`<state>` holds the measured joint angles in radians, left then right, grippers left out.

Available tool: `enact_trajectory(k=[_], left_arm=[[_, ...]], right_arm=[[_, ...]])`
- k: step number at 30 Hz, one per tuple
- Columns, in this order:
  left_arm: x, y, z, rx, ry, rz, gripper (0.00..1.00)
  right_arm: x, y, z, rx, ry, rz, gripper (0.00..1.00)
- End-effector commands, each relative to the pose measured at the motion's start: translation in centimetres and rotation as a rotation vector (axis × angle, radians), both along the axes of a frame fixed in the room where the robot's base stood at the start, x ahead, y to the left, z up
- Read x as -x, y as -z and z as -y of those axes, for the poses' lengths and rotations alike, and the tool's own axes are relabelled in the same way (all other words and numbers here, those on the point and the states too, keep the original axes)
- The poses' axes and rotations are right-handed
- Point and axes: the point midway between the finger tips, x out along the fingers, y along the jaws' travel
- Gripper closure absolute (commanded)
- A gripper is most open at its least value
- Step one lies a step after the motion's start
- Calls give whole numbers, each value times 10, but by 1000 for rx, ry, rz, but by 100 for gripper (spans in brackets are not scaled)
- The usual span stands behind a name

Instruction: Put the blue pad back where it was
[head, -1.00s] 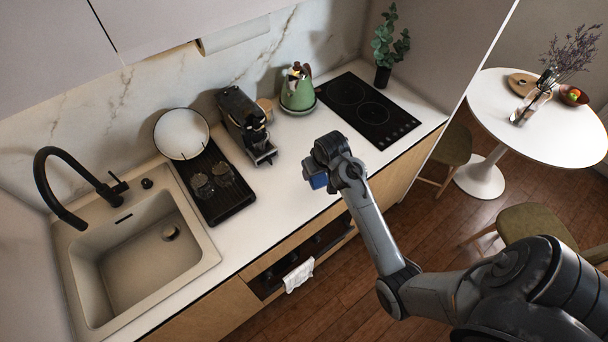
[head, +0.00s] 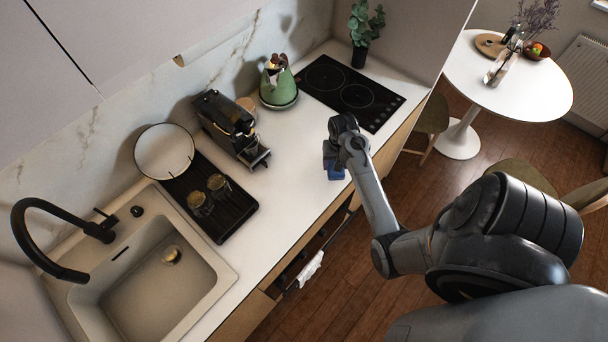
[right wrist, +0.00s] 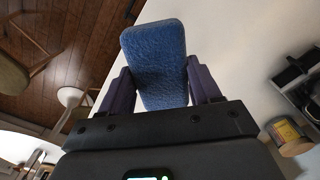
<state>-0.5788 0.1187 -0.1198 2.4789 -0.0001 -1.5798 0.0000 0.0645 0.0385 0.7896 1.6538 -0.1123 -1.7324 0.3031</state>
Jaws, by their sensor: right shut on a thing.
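The blue pad (right wrist: 155,60) is a textured blue block held between the two fingers of my right gripper (right wrist: 160,88) in the right wrist view. In the head view the right gripper (head: 334,163) hangs over the front part of the white counter (head: 292,195), right of the coffee machine. A small part of the blue pad (head: 336,174) shows below it. I cannot tell whether the pad touches the counter. My left gripper is not in view.
A black drying tray (head: 232,222) with two glasses and a white plate (head: 164,151) stand beside the sink (head: 140,275). A coffee machine (head: 230,130), green kettle (head: 278,85) and black cooktop (head: 350,92) line the back. The counter's front middle is clear.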

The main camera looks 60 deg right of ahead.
Motion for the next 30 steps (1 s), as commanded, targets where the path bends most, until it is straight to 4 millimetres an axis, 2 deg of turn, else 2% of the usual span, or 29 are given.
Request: enact_trajectory(k=[9, 15, 22, 30], left_arm=[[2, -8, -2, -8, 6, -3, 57], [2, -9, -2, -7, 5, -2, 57], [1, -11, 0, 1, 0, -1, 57], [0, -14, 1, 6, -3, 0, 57]], right_arm=[[-57, 37, -30, -1, -5, -1, 62], [-79, 52, -41, 0, -2, 0, 62], [-84, 61, -44, 1, -1, -1, 62], [-84, 91, -44, 1, -2, 0, 62]])
